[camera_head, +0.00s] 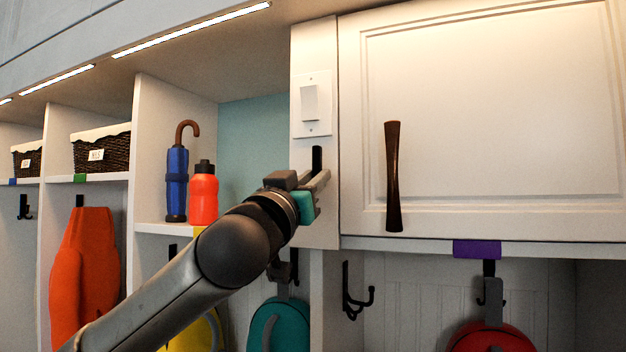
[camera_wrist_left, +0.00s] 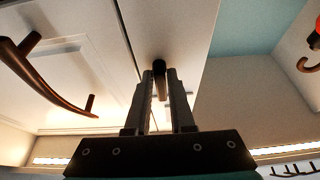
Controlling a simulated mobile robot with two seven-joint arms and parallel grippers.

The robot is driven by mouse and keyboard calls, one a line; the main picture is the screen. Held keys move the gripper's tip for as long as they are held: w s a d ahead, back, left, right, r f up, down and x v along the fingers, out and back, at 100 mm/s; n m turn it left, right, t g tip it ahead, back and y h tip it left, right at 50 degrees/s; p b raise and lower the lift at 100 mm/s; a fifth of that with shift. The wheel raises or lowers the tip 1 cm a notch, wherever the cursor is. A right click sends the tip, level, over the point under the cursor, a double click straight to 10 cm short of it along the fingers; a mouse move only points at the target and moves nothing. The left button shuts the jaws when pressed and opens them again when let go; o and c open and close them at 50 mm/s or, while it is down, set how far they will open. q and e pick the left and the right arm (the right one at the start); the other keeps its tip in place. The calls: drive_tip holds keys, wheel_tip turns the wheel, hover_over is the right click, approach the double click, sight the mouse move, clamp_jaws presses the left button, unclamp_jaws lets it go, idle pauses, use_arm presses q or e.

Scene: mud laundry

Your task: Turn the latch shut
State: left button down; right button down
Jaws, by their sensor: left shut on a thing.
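The latch (camera_head: 317,158) is a small dark upright bar on the white post, below the light switch and left of the cabinet door. My left gripper (camera_head: 322,179) reaches it from the lower left and covers its lower part. In the left wrist view the latch (camera_wrist_left: 159,66) shows as a dark rounded piece between the fingertips of my left gripper (camera_wrist_left: 160,84), which is shut on it. The white cabinet door (camera_head: 490,130) with a dark brown curved handle (camera_head: 393,177) looks closed. My right gripper is not in view.
A white light switch (camera_head: 311,103) is just above the latch. A blue umbrella (camera_head: 177,180) and an orange bottle (camera_head: 203,197) stand on the shelf to the left. Bags and hooks hang below. The space before the cabinet door is clear.

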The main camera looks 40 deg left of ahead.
use_arm(q)
drive_tip(key=shift+m, duration=0.3)
drive_tip(key=shift+a+r+m+g+h+p, duration=0.1)
drive_tip(key=shift+m+g+h+p, duration=0.35)
drive_tip(key=shift+m+h, duration=2.1)
drive_tip(key=shift+d+f+m+g+h+p, duration=0.1)
drive_tip(key=shift+m+g+h+p, duration=0.4)
drive_tip(key=shift+m, duration=4.15)
drive_tip(key=shift+a+r+m+g+h+p, duration=0.15)
drive_tip(key=shift+m+g+h, duration=0.85)
drive_tip(key=shift+m, duration=2.6)
drive_tip(key=shift+t+h, duration=0.25)
drive_tip(key=c, duration=0.8)
unclamp_jaws()
drive_tip(key=shift+c, duration=0.2)
